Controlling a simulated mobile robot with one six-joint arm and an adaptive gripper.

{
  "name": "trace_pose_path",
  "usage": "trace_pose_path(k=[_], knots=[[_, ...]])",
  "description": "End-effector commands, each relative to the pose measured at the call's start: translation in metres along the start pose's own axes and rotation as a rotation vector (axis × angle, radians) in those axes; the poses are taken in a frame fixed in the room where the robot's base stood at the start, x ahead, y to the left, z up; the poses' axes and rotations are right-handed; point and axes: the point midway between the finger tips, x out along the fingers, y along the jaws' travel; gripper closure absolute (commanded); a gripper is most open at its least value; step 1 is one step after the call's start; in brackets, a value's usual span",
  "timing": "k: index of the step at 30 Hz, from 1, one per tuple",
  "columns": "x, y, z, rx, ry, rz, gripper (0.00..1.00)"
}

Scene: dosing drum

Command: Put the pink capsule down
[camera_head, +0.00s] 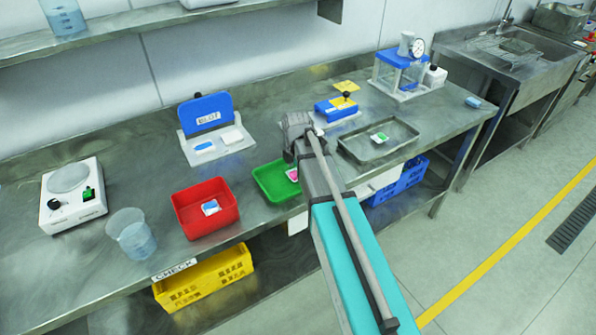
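The pink capsule (291,174) shows as a small pink-and-white patch at the right side of the green tray (266,184), partly hidden behind my arm. I cannot tell whether it rests on the tray floor or is a little above it. My gripper (289,156) points down at the tray's far right side, just above the pink patch. Its fingers are small and mostly hidden by the wrist, so whether they are open or hold the capsule does not show.
A red bin (188,216) with a blue-and-white piece stands left of the green tray. A grey tray (352,151) with a green-and-white piece lies to the right. A beaker (130,232) and a white scale-like device (60,212) stand at left. A blue-lidded box (207,110) stands behind.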

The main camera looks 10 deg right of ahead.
Motion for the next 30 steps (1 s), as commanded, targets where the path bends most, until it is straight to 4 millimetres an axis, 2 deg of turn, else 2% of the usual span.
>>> trace_pose_path(k=[14,30], knots=[[-0.006,0.0,0.0,0.0,0.0,0.0,0.0],[-0.047,0.0,0.0,-0.001,0.0,0.0,0.0]])
